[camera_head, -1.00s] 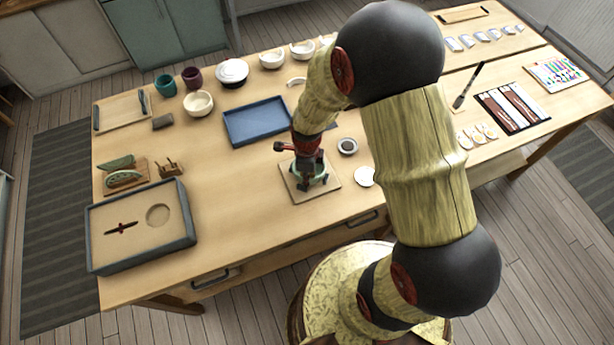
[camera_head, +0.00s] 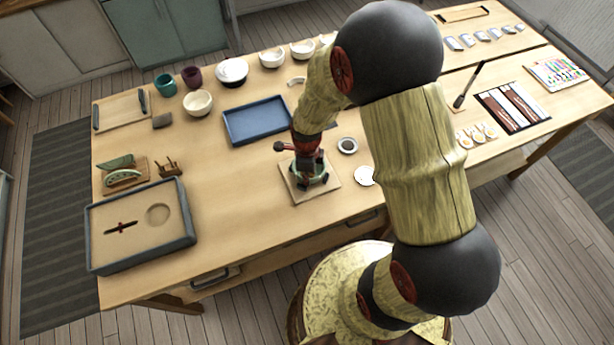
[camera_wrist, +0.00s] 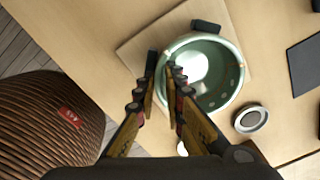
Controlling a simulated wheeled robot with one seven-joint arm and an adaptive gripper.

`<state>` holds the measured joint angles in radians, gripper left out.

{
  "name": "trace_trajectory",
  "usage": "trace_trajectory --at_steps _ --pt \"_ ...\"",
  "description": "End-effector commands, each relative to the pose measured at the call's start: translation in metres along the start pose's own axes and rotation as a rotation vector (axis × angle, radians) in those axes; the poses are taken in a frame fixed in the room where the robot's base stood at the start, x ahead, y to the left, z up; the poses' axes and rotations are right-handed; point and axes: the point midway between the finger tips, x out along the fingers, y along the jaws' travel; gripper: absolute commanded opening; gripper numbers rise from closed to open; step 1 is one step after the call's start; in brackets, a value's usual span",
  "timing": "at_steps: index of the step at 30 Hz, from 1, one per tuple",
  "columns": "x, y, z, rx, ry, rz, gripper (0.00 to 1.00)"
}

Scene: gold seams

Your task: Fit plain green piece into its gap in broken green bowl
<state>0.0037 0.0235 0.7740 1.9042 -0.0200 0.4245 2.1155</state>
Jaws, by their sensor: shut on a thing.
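The broken green bowl (camera_wrist: 228,84) stands on a square wooden board (camera_wrist: 133,48), opening upward, with small brown spots on its inner wall. In the head view the bowl is mostly hidden under my gripper (camera_head: 309,172). In the wrist view my gripper (camera_wrist: 162,66) is at the bowl's left rim, its fingers close together. It is shut on the plain green piece (camera_wrist: 161,82), of which only a pale green sliver shows between the fingers. The piece is at the rim; I cannot tell whether it sits in the gap.
A dark block (camera_wrist: 207,26) touches the bowl's far rim. A small round dish (camera_head: 347,146) and a white disc (camera_head: 364,175) are right of the board. A blue tray (camera_head: 229,128) lies behind. Green pieces (camera_head: 123,177) rest on a stand at left. Table between is clear.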

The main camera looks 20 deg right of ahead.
Motion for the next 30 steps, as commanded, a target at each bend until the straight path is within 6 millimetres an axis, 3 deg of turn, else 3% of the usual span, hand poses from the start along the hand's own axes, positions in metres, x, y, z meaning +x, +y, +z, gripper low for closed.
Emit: trace_trajectory --at_steps 9,10,18,21,27,30 --pt "0.0007 0.0 0.0 0.0 0.0 0.0 0.0" --pt "0.0007 0.0 0.0 0.0 0.0 0.0 0.12" --pt "0.0006 0.0 0.0 0.0 0.0 0.0 0.27" --pt "0.0006 0.0 0.0 0.0 0.0 0.0 0.32" --pt "0.0006 0.0 0.0 0.0 0.0 0.0 0.32" --pt "0.0006 0.0 0.0 0.0 0.0 0.0 0.38"
